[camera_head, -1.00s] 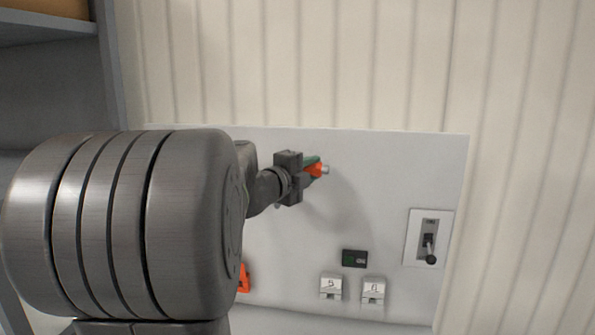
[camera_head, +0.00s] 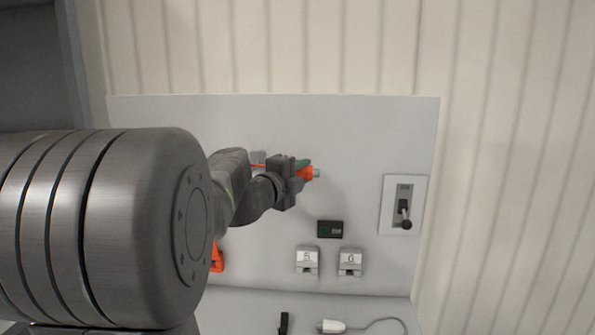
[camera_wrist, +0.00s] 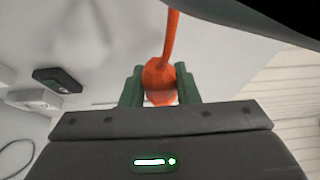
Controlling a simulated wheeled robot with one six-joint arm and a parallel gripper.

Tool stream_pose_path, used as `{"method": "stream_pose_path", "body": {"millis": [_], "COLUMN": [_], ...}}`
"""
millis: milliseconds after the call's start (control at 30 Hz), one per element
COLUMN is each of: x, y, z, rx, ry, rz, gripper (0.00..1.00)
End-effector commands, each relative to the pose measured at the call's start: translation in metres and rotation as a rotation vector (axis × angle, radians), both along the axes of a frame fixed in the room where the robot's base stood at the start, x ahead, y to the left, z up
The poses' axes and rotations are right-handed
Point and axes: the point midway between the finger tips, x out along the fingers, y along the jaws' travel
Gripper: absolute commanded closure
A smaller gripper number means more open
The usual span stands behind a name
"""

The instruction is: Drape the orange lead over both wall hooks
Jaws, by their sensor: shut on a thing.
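My gripper (camera_head: 303,171) is in front of the grey wall panel, shut on the end of the orange lead (camera_head: 306,173). In the wrist view, the orange connector (camera_wrist: 160,82) sits between the green fingers, with its cord rising from it. A pale grey tip shows beyond the connector in the head view. A small light grey piece (camera_head: 258,157), possibly a wall hook, shows behind my arm, with a thin orange strip just below it. My arm hides much of the panel's left part, so I cannot make out both hooks or the lead's full path.
The grey panel (camera_head: 370,130) carries a lever switch (camera_head: 404,207), a small black display (camera_head: 330,229) and two labelled white fittings (camera_head: 307,260). An orange object (camera_head: 217,257) is partly hidden by my arm. Below lie a white plug with cable (camera_head: 333,326) and a black item (camera_head: 284,323).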

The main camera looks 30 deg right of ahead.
Motion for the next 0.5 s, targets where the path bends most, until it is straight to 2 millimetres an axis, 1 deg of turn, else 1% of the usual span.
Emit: {"method": "stream_pose_path", "body": {"millis": [33, 267, 500], "x": [-0.001, -0.004, 0.0], "y": [-0.002, -0.007, -0.001], "z": [-0.011, -0.035, -0.061], "rx": [0.0, 0.001, 0.0], "ry": [0.0, 0.0, 0.001], "rz": [-0.001, -0.001, 0.001], "gripper": [1.0, 1.0, 1.0]}}
